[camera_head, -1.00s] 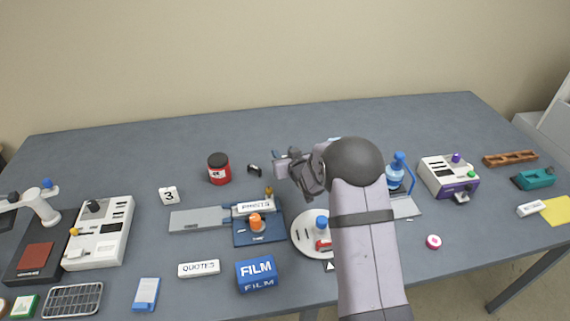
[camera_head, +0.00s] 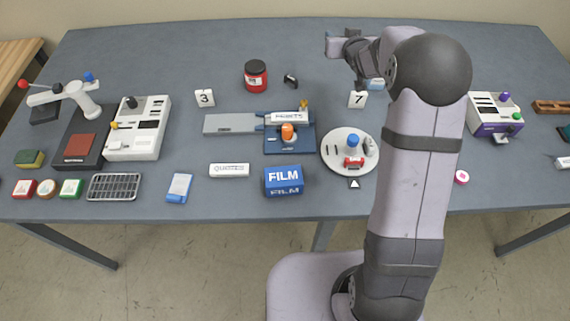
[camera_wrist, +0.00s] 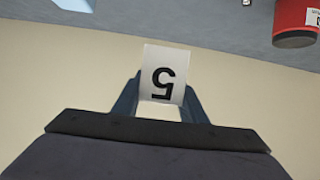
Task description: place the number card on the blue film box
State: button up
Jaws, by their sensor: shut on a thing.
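A white number card with a black 5 (camera_wrist: 163,75) stands between the two fingers of my gripper (camera_wrist: 160,106) in the wrist view, its digit upside down. My gripper is shut on this card. In the head view my gripper (camera_head: 342,50) is over the back of the table, well behind and right of the blue film box; the card cannot be made out there. The blue film box (camera_head: 284,182), with FILM in white, sits near the front edge. Its top looks bare.
Cards with 3 (camera_head: 204,98) and 7 (camera_head: 357,99) stand on the table. A red jar (camera_head: 256,76) is at the back.

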notch_tip(320, 180, up, 3)
jog(key=s+d, duration=0.1)
jog(key=s, duration=0.1)
jog(key=n+g+y+p, duration=0.2)
jog(key=n+g+y, duration=1.1)
jog(key=n, duration=0.4)
send_over(269, 176)
notch_tip(269, 176, down, 3)
jog(key=shift+f, duration=5.15)
